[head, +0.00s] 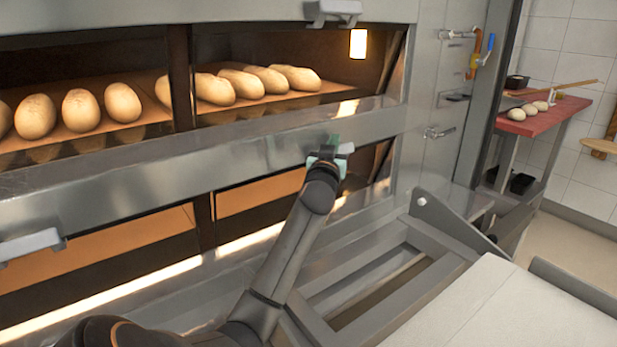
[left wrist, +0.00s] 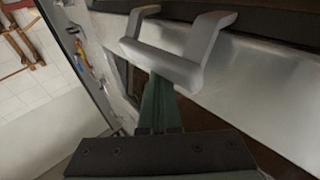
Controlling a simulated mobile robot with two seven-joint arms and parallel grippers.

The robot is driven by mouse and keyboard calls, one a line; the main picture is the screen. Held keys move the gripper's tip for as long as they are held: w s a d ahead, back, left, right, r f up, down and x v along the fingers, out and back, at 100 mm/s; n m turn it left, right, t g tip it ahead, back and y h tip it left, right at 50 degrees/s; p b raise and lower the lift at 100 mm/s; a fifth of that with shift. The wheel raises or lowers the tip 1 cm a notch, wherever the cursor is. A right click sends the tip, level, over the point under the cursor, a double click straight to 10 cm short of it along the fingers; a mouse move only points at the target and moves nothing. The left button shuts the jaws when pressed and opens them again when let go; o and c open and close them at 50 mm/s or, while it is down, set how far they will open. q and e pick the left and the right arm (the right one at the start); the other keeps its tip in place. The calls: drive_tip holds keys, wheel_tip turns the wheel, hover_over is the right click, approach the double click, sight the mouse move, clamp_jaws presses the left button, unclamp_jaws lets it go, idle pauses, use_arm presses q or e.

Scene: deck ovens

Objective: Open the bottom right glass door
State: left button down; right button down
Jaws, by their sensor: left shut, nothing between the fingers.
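The bottom right glass door (head: 262,195) is the dark-framed lower window right of the middle post in the head view; it appears closed. Its grey bar handle (left wrist: 170,62) shows large in the left wrist view; in the head view my gripper mostly hides it. My left gripper (head: 330,152) is at this handle, its greenish fingers together and empty. In the left wrist view the fingertips (left wrist: 160,82) reach the lower edge of the bar; I cannot tell whether they touch it or pass behind it. My right gripper is not in view.
Loaves (head: 82,110) sit in the upper deck. Other handles stick out at the bottom left door (head: 32,244) and at the top (head: 333,10). A grey metal frame (head: 390,285) stands low before the oven, with a pale surface (head: 500,310) at right. A red-topped table (head: 545,120) stands further right.

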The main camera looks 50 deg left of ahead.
use_arm(q)
wheel_tip(320, 180, down, 2)
drive_tip(key=shift+d+f+b, duration=0.1)
drive_tip(key=shift+f+b, duration=0.15)
drive_tip(key=shift+b, duration=0.3)
drive_tip(key=shift+f+b, duration=0.55)
drive_tip(key=shift+f, duration=0.4)
drive_tip(key=shift+r, duration=0.15)
drive_tip(key=shift+s+d+r+p, duration=0.1)
drive_tip(key=shift+s+d+p, duration=0.15)
drive_tip(key=shift+s+p, duration=0.15)
drive_tip(key=r+p+v, duration=0.1)
drive_tip(key=p+v, duration=0.1)
drive_tip(key=v, duration=0.4)
